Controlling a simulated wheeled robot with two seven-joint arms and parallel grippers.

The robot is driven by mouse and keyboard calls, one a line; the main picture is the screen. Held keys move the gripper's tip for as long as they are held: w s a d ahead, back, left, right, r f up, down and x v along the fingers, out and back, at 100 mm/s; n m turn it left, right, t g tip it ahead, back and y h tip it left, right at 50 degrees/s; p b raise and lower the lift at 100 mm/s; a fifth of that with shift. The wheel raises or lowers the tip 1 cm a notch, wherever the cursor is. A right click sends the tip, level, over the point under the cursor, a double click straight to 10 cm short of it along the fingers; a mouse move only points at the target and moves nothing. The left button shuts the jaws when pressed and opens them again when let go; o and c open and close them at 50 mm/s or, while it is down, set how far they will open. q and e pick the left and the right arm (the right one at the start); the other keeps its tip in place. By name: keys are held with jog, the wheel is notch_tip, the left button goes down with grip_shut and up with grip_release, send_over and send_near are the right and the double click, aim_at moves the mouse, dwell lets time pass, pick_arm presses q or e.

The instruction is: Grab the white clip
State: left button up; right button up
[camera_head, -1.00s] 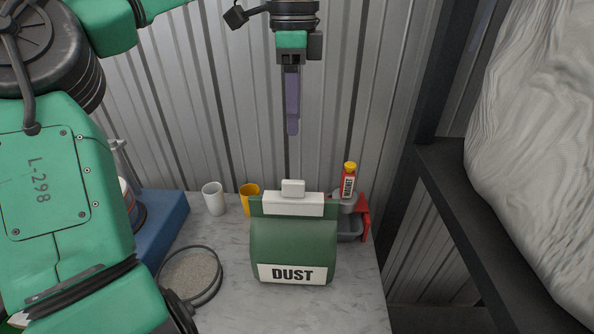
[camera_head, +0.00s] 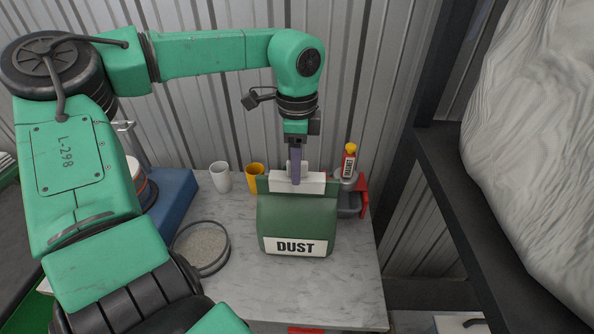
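The white clip (camera_head: 315,183) sits across the top of a green bag (camera_head: 296,222) labelled DUST, which stands upright on the marble-topped table. My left gripper (camera_head: 296,172) points straight down from above at the middle of the clip. Its purple finger overlaps the clip's upper tab and the middle of its bar, hiding part of them. Only the near finger shows clearly, so I cannot tell the finger gap or whether it touches the clip. My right gripper is not in view.
A round sieve (camera_head: 202,247) lies left of the bag. A dark shelf frame (camera_head: 455,190) rises at the right. The table front is clear.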

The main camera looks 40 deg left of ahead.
pick_arm(q)
jog(key=shift+w, duration=0.1)
grip_shut()
jog(key=shift+r, duration=0.15)
